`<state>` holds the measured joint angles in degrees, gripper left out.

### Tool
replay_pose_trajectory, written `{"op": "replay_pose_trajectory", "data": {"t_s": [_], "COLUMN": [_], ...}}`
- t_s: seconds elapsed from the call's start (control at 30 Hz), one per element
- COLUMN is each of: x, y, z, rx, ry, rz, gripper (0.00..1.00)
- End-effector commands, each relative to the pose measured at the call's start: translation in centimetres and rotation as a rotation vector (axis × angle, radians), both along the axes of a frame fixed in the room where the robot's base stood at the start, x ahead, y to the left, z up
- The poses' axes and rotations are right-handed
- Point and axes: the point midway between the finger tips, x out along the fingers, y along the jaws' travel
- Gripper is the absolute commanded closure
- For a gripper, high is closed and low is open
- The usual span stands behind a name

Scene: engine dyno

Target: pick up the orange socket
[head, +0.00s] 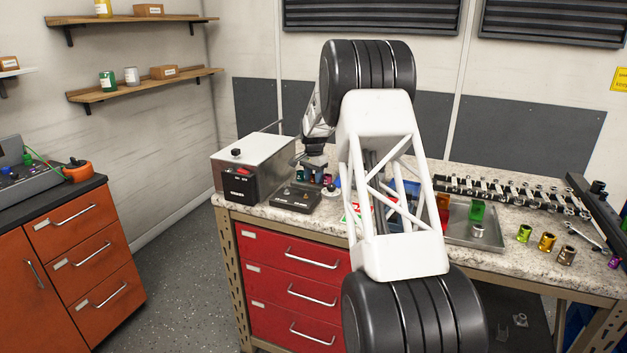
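An orange piece that looks like a socket (443,202) shows in the metal tray (470,236), just right of my white arm link. The link hides the tray's left part, and a redder patch shows just below the orange piece. My gripper (314,168) points down over the back left of the workbench, beside the grey-topped box and well to the left of the tray. Its fingers are small and dark here, so I cannot tell whether they are open or shut. Several small coloured sockets (327,179) stand close by it.
A green socket (477,211) and a silver socket (477,230) are in the tray. Gold (547,241), yellow-green (524,233) and bronze (567,256) sockets stand to its right. A wrench rack (500,190) runs behind. The box (250,165) and a black device (296,198) fill the left end.

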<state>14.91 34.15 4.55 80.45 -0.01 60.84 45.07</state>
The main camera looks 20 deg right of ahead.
Motion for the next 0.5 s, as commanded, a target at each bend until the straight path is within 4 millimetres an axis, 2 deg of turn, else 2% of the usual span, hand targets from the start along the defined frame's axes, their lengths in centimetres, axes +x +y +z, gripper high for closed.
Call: {"op": "replay_pose_trajectory", "data": {"t_s": [0.17, 0.4, 0.5], "x": [0.0, 0.0, 0.01], "y": [0.0, 0.0, 0.01], "z": [0.02, 0.02, 0.04], "rx": [0.0, 0.0, 0.0], "ry": [0.0, 0.0, 0.0], "rz": [0.0, 0.0, 0.0], "gripper": [0.61, 0.95, 0.95]}}
